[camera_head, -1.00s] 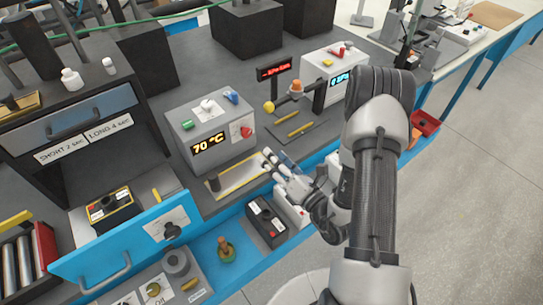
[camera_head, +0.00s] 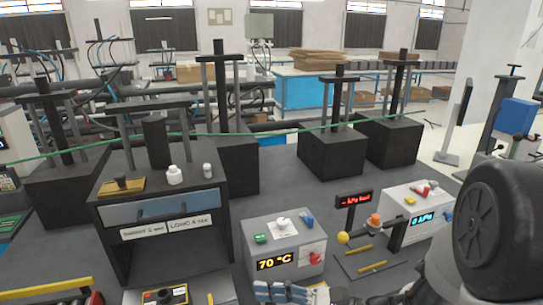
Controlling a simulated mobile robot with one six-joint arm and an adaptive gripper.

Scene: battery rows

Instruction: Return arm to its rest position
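My arm shows at the lower right, with a large dark rounded joint (camera_head: 497,235) close to the camera. The rest of the gripper is cut off by the frame. Its finger opening cannot be made out, and I cannot tell whether it holds anything.
A dark cabinet (camera_head: 165,240) with labelled drawer stands left. Right of the temperature box are a red display (camera_head: 354,200), a small stand with a yellow ball (camera_head: 343,238) and a grey box with blue display (camera_head: 418,212). Black presses (camera_head: 333,153) stand behind.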

